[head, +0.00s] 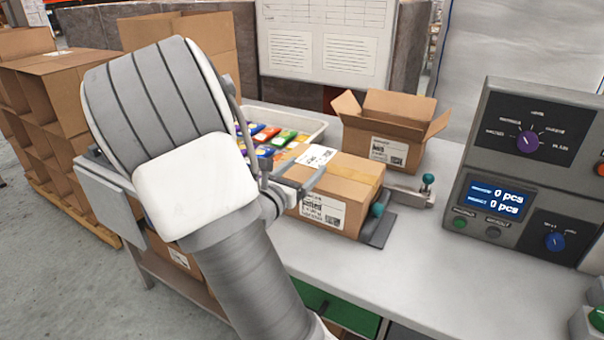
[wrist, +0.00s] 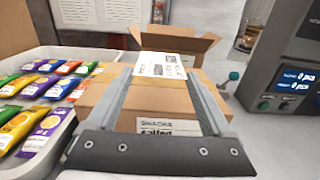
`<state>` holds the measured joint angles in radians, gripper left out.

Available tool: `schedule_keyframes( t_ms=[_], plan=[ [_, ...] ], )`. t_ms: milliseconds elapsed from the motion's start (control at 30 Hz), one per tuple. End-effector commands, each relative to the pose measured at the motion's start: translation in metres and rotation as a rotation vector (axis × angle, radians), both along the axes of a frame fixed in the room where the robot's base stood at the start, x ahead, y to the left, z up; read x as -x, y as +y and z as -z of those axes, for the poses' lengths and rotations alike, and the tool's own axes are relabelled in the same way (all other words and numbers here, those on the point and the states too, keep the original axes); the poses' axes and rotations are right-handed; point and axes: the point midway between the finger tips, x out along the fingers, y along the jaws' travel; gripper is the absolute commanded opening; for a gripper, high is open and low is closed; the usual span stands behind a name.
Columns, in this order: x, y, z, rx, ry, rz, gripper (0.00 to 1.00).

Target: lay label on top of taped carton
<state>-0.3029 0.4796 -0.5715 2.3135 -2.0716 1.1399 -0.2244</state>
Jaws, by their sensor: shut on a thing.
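The label (head: 316,156), a small white sheet with black print, is between my gripper's fingertips (head: 308,174). It also shows between the finger ends in the wrist view (wrist: 160,66). My gripper is shut on it and holds it roughly flat over the far left part of the taped carton (head: 365,190). The carton is brown and closed, with a printed sticker on its front side, and it also shows below the fingers in the wrist view (wrist: 160,104). I cannot tell whether the label touches the carton top. My arm hides the carton's left side in the head view.
An open carton (head: 392,130) stands behind. A pale tray (head: 312,128) of colourful packets is behind and left. A grey control panel (head: 520,232) reading 0 pcs stands right. Teal-knobbed clamps (head: 428,180) flank the carton. The bench front (head: 400,270) is clear.

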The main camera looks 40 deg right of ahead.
Motion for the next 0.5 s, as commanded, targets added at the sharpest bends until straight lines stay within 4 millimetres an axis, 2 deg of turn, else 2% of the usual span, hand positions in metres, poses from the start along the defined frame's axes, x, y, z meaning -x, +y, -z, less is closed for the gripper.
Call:
schedule_keyframes(
  t_ms=[267, 500],
  plan=[
    [0.000, 0.000, 0.018, 0.000, 0.000, 0.000, 0.34],
    [0.000, 0.001, 0.043, 0.000, 0.000, 0.000, 0.34]
  ],
)
